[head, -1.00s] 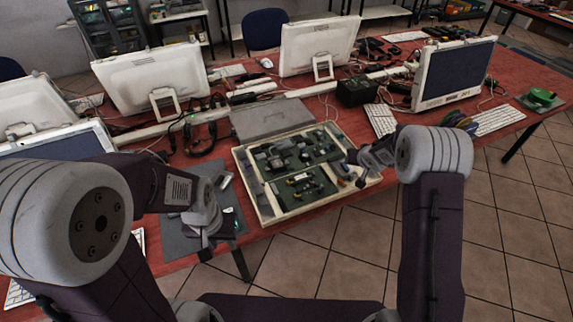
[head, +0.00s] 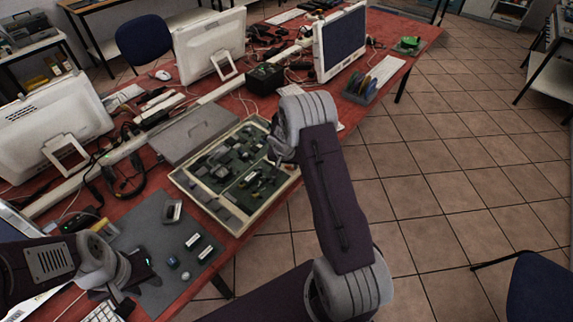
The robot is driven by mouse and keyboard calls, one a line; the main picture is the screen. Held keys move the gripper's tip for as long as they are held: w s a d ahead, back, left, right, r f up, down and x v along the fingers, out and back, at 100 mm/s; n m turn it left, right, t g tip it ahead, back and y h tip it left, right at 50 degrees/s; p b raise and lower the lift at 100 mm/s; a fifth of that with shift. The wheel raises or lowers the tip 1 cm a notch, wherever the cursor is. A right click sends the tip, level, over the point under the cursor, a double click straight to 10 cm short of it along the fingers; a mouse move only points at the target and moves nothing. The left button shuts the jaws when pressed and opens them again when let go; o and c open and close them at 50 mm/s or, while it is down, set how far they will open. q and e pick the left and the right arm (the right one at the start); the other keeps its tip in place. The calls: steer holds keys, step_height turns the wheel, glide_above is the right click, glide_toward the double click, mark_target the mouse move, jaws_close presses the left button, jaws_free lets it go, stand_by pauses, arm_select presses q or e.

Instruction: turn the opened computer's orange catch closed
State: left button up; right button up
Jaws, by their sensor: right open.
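The opened computer is a shallow beige case (head: 203,208) with green boards and dark parts inside, lying on the red table. My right gripper (head: 281,150) is at the right side of the case, low over its rim; its fingers are small and partly hidden by my own arm, but it is open. I cannot make out the orange catch; the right gripper and arm cover part of that side. My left gripper (head: 128,272) is over the left part of the grey mat, away from the case. Its fingers are too dark and small to judge.
The grey mat (head: 150,232) holds several small parts. A grey lid (head: 195,132) lies behind the case. Monitors (head: 212,45), cables and a black box (head: 265,77) crowd the back. The tiled floor to the right is clear; a blue chair (head: 540,290) stands at the lower right.

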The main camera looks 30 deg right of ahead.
steer(key=shift+d+f, duration=0.25)
steer(key=shift+f, duration=0.05)
steer(key=shift+a, duration=0.15)
steer(key=shift+c, duration=0.9)
jaws_close()
steer(key=shift+r, duration=0.1)
